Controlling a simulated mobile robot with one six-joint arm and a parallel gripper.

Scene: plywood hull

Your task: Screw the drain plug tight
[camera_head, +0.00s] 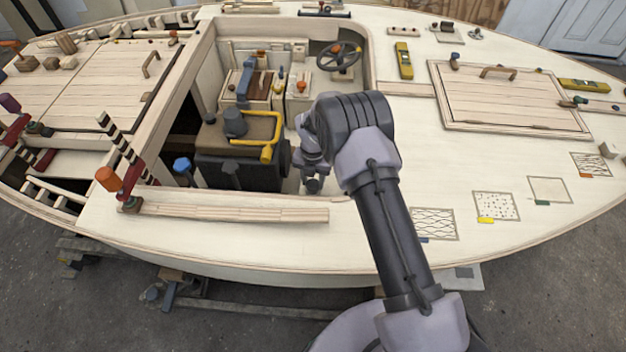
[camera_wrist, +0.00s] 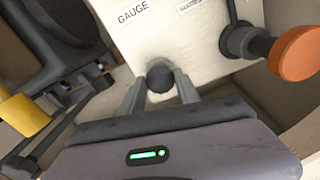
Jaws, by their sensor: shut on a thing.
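My gripper (camera_head: 313,183) reaches down into the open cockpit in the head view, beside the dark engine block. In the wrist view my gripper (camera_wrist: 158,90) has its two grey fingers on either side of a small dark round knob (camera_wrist: 160,76) and is shut on it. The knob sits in front of a pale panel (camera_wrist: 205,40) lettered GAUGE. I cannot tell from its look whether this knob is the drain plug. In the head view my wrist hides the knob.
An orange knob on a dark stem (camera_wrist: 300,53) stands close on the right in the wrist view. The engine block (camera_head: 225,172) with a yellow bent handle (camera_head: 266,151) lies left of my gripper. A steering wheel (camera_head: 339,57) is behind. Cockpit walls surround the gripper.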

